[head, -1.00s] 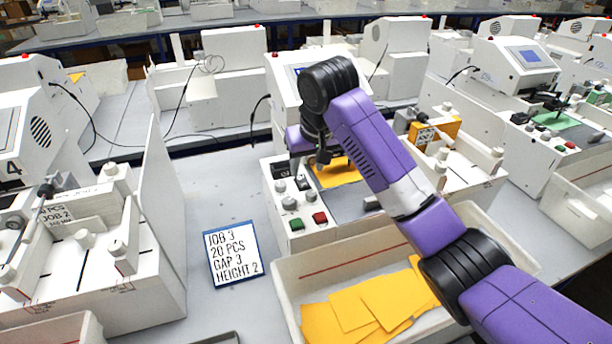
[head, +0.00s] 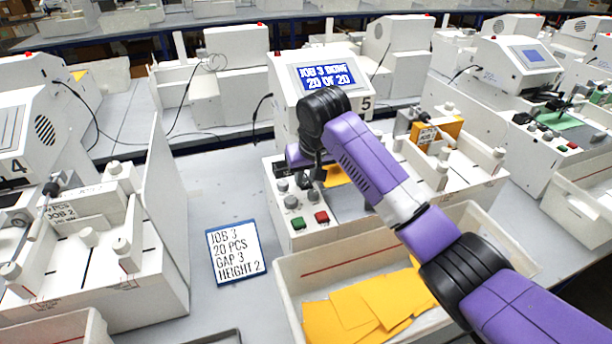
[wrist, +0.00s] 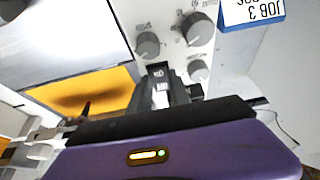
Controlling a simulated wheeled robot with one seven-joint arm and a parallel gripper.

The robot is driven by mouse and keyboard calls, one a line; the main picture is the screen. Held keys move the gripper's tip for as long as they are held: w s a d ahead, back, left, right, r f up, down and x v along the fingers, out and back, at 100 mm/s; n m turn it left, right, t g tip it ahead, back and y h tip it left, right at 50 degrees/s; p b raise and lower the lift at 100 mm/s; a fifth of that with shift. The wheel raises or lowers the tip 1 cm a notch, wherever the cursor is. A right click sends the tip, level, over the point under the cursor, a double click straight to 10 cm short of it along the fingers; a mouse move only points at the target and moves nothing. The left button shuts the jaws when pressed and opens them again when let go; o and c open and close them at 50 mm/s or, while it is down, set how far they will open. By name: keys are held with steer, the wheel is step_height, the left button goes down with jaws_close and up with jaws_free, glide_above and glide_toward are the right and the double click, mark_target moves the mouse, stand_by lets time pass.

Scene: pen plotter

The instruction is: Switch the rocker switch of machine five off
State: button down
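Machine five (head: 283,92) is the white machine at the centre, with a "5" on its side and a lit display (head: 326,76) reading 20 of 20. Its control panel (head: 281,222) has grey knobs, a green button (head: 298,223) and a red button (head: 321,217). My gripper (head: 318,174) points down over the panel, right of that part. Contact cannot be told.
A job card (head: 236,252) lies left of machine five. A white bin (head: 345,260) with yellow sheets stands in front. Machine four (head: 30,140) is at the left, another machine (head: 510,75) at the right.

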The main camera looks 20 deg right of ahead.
mark_target(305, 182)
steer(key=shift+w+r+g+p, duration=0.2)
steer(key=shift+r+g+p, duration=0.25)
steer(key=shift+p, duration=0.65)
steer(key=shift+w+d+f+g+p, duration=0.1)
steer(key=shift+w+f+g+p, duration=0.2)
steer(key=shift+g, duration=0.85)
steer(key=shift+w+r+b, duration=0.1)
steer(key=shift+b, duration=0.2)
steer(key=c, duration=1.2)
jaws_free()
step_height(305, 182, up, 8)
steer(key=b, duration=0.1)
steer(key=shift+s, duration=0.3)
steer(key=shift+f, duration=0.2)
